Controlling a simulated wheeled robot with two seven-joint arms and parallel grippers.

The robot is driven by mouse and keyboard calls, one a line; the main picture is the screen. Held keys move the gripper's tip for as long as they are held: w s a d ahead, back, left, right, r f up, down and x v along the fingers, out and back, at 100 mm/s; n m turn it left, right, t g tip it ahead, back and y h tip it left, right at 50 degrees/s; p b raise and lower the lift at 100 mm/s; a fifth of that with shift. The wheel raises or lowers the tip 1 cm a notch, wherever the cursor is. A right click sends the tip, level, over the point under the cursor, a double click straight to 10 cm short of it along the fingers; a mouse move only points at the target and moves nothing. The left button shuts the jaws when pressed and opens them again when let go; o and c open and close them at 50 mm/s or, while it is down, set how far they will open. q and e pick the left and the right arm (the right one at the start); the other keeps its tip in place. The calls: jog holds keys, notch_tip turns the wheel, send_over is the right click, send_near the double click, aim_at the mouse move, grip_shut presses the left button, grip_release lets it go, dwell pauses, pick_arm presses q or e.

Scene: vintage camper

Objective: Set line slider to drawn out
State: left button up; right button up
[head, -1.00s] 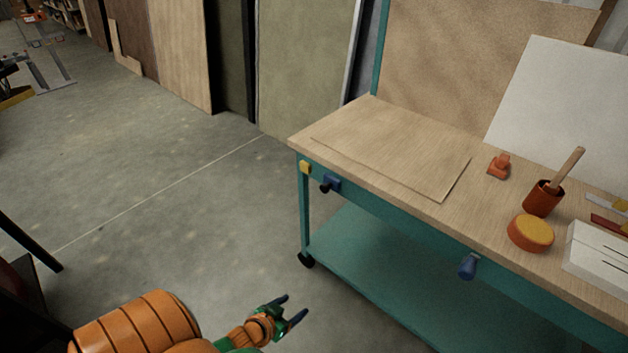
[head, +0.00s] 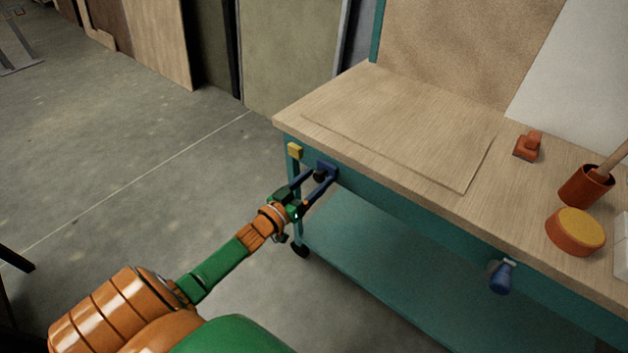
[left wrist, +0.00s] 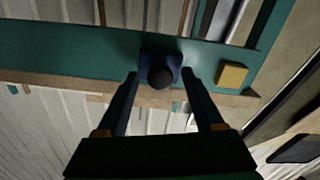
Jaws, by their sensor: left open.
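A blue block with a dark round knob, which looks like the line slider (head: 327,165), sits on the teal front rail of the workbench near its left corner. In the left wrist view its dark knob (left wrist: 160,78) faces me, in front of the blue block. My left gripper (head: 322,176) is open, with its fingertips at the knob. In the left wrist view the two fingers (left wrist: 162,76) stand either side of the knob, with gaps showing. I cannot tell how far the slider is drawn out. My right gripper is not in view.
A yellow block (head: 295,151) is on the rail beside the slider. A blue handle (head: 502,277) hangs farther right on the front. The wooden top (head: 380,120) holds an orange cup (head: 585,187) and a yellow-topped round tub (head: 575,232).

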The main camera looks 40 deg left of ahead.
pick_arm(q)
grip_shut()
dwell(1.3)
